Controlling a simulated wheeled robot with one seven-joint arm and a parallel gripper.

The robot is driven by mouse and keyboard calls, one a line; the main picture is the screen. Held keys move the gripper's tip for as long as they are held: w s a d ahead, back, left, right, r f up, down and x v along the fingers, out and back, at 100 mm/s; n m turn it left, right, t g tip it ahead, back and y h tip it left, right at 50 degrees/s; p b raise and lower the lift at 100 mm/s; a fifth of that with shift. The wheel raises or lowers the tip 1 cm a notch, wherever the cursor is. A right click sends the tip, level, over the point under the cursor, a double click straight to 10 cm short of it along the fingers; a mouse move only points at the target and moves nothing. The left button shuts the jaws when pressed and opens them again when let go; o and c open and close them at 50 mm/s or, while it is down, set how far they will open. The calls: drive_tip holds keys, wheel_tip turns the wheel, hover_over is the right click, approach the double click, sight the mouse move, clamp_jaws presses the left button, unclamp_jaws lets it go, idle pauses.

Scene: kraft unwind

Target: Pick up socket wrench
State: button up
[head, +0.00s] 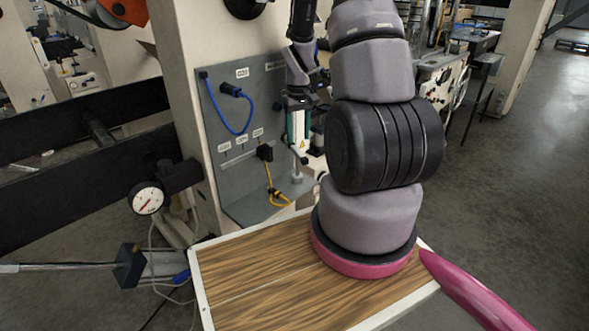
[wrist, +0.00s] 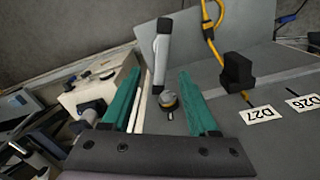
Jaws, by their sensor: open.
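The socket wrench (wrist: 162,52) shows in the wrist view as a pale grey handle with a dark end. A round dark-and-silver head (wrist: 169,101) sits at its near end, close to the grey panel. My gripper (wrist: 160,72) is open, with one teal finger on each side of the wrench. The wrench lies between the fingers in the picture, and I see no finger touching it. In the head view my gripper (head: 299,128) is in front of the panel, and the wrench is mostly hidden or too small to make out there.
The grey panel (head: 225,170) carries a blue cable (head: 241,115), a yellow cable (head: 272,185) with a black block (wrist: 237,71), and labels, including D27 (wrist: 257,113) and D26 (wrist: 303,101). A dial gauge (head: 147,198) and dark beams stand at left. Open floor lies at right.

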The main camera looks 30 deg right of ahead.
hover_over(298, 175)
drive_tip(key=f, duration=1)
drive_tip(key=shift+w+d, duration=0.1)
drive_tip(key=shift+w, duration=0.2)
drive_tip(key=shift+r, duration=0.1)
clamp_jaws()
